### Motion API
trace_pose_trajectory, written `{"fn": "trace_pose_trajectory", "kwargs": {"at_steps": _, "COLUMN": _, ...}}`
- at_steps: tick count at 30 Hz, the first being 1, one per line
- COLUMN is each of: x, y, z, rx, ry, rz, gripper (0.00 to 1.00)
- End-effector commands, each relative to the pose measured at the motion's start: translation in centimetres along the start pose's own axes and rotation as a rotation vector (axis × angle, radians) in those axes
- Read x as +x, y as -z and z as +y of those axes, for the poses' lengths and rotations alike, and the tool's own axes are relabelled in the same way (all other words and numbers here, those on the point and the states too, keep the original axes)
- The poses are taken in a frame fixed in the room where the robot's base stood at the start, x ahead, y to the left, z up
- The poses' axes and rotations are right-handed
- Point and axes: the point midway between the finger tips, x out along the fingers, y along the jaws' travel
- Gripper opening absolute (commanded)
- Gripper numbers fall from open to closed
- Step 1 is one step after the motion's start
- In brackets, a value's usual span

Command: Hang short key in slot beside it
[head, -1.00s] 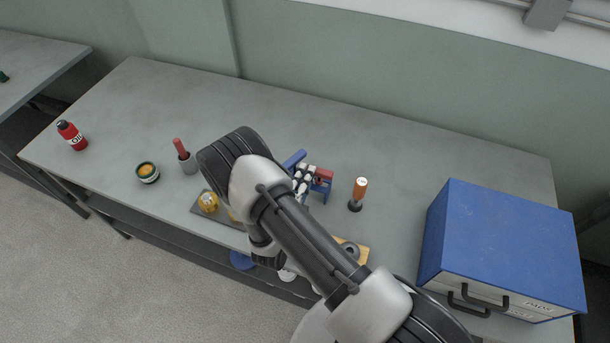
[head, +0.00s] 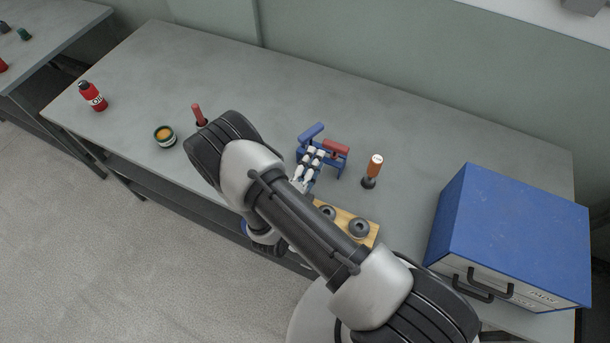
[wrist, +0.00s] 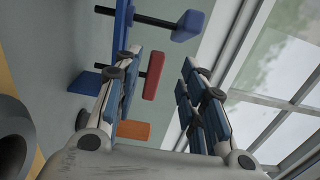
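A blue rack (head: 339,164) stands on the bench and holds a blue-handled key (head: 311,131) and a red-handled key (head: 336,147). In the wrist view the blue handle (wrist: 190,25) sticks out farther from the rack upright (wrist: 123,30) than the red handle (wrist: 153,76). My gripper (head: 313,157) is at the front of the rack, close to both handles. In the wrist view my gripper (wrist: 162,65) has its fingers wide apart, with the red handle seen in the gap; I cannot tell its depth. Nothing is held. The left finger hides part of the rack and the red key's shaft.
An orange-handled tool (head: 375,167) stands right of the rack. A wooden board (head: 372,237) with dark rings lies in front. A blue case (head: 515,225) fills the bench's right end. A green tin (head: 165,136) and red oil bottle (head: 92,96) stand left. The bench behind is clear.

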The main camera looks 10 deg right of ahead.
Motion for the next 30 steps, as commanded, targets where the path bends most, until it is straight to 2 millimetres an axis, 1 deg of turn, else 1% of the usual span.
{"fn": "trace_pose_trajectory", "kwargs": {"at_steps": 1, "x": -1.3, "y": -0.1, "z": 0.0, "rx": -0.004, "ry": 0.0, "rz": -0.007, "gripper": 0.38}}
{"fn": "trace_pose_trajectory", "kwargs": {"at_steps": 3, "x": -2.8, "y": -0.1, "z": 0.0, "rx": -0.003, "ry": 0.0, "rz": -0.007, "gripper": 0.38}}
{"fn": "trace_pose_trajectory", "kwargs": {"at_steps": 6, "x": -4.5, "y": -0.1, "z": 0.0, "rx": -0.002, "ry": 0.001, "rz": -0.005, "gripper": 0.38}}
{"fn": "trace_pose_trajectory", "kwargs": {"at_steps": 9, "x": -5.7, "y": -0.1, "z": 0.0, "rx": 0.0, "ry": 0.0, "rz": -0.003, "gripper": 0.38}}
{"fn": "trace_pose_trajectory", "kwargs": {"at_steps": 14, "x": -6.7, "y": 0.0, "z": 0.0, "rx": 0.0, "ry": 0.001, "rz": 0.0, "gripper": 0.38}}
{"fn": "trace_pose_trajectory", "kwargs": {"at_steps": 17, "x": -6.8, "y": 0.1, "z": -0.1, "rx": 0.002, "ry": 0.002, "rz": 0.004, "gripper": 0.38}}
{"fn": "trace_pose_trajectory", "kwargs": {"at_steps": 19, "x": -6.6, "y": 0.2, "z": -0.6, "rx": 0.022, "ry": 0.002, "rz": 0.022, "gripper": 0.38}}
{"fn": "trace_pose_trajectory", "kwargs": {"at_steps": 20, "x": -6.4, "y": 0.3, "z": -1.0, "rx": 0.04, "ry": 0.003, "rz": 0.037, "gripper": 0.38}}
{"fn": "trace_pose_trajectory", "kwargs": {"at_steps": 22, "x": -5.7, "y": 0.7, "z": -2.6, "rx": 0.103, "ry": 0.007, "rz": 0.095, "gripper": 0.38}}
{"fn": "trace_pose_trajectory", "kwargs": {"at_steps": 23, "x": -5.4, "y": 1.0, "z": -3.5, "rx": 0.141, "ry": 0.01, "rz": 0.129, "gripper": 0.38}}
{"fn": "trace_pose_trajectory", "kwargs": {"at_steps": 25, "x": -4.5, "y": 2.0, "z": -5.8, "rx": 0.249, "ry": 0.018, "rz": 0.225, "gripper": 0.38}}
{"fn": "trace_pose_trajectory", "kwargs": {"at_steps": 27, "x": -3.8, "y": 3.5, "z": -8.4, "rx": 0.375, "ry": 0.03, "rz": 0.336, "gripper": 0.38}}
{"fn": "trace_pose_trajectory", "kwargs": {"at_steps": 30, "x": -3.2, "y": 5.9, "z": -11.6, "rx": 0.559, "ry": 0.054, "rz": 0.496, "gripper": 0.38}}
